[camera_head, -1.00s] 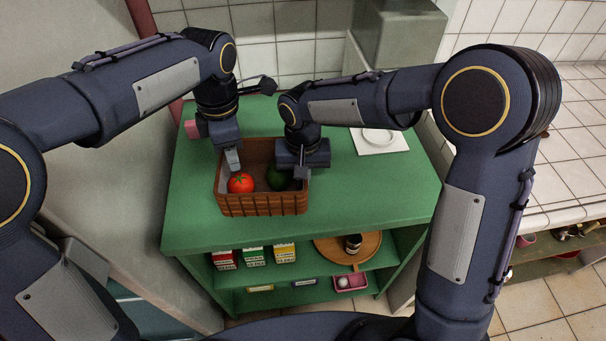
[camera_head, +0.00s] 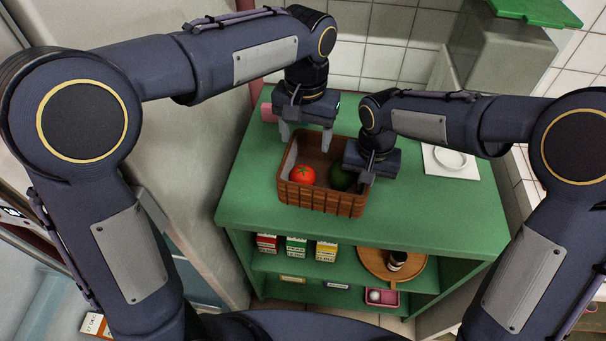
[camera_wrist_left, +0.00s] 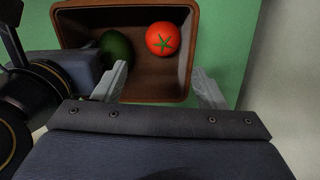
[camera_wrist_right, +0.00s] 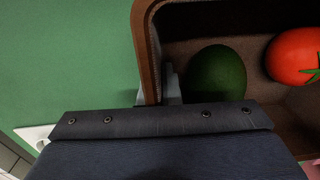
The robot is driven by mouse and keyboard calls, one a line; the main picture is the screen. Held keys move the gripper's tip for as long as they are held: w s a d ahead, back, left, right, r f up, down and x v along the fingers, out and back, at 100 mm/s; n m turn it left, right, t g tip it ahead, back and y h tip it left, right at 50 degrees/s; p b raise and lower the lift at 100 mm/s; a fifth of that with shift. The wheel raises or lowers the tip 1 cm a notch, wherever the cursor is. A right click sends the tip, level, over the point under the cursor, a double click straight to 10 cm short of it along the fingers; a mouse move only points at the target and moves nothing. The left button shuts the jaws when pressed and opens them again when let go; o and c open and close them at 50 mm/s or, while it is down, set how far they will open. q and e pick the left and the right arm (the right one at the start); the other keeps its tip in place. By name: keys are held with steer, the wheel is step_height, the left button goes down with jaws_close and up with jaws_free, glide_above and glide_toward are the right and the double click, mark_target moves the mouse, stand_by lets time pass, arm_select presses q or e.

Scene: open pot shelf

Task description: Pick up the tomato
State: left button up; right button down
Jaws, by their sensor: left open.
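The red tomato (camera_head: 303,175) with a green stem lies in the left part of a brown woven basket (camera_head: 320,201). A dark green avocado (camera_head: 341,178) lies right of it, partly hidden by my right gripper. My left gripper (camera_head: 305,140) is open and empty above the basket's back edge, behind the tomato. In the left wrist view the tomato (camera_wrist_left: 163,39) shows beyond the fingertips, between their lines and apart from them. My right gripper (camera_head: 365,178) is at the basket's right wall. In the right wrist view its fingers (camera_wrist_right: 157,90) straddle that wall, closed on it.
The basket stands on a green shelf top (camera_head: 430,205). A white plate (camera_head: 450,160) lies at the right. Lower shelves hold several small cartons (camera_head: 297,245), a round wooden tray (camera_head: 378,266) and a pink box (camera_head: 381,297). A tiled wall stands behind.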

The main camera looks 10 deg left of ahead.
arm_select(q)
steer(key=m, duration=1.5)
glide_above(303, 170)
steer(key=f, duration=0.5)
steer(key=shift+w+d+f, duration=0.15)
steer(key=shift+d+f, duration=0.15)
steer(key=shift+f, duration=0.05)
steer(key=f, duration=0.4)
steer(key=shift+a+f, duration=0.1)
steer(key=shift+a, duration=0.25)
steer(key=shift+f, duration=0.6)
steer(key=c, duration=0.8)
step_height(303, 170, up, 10)
steer(key=shift+r, duration=0.1)
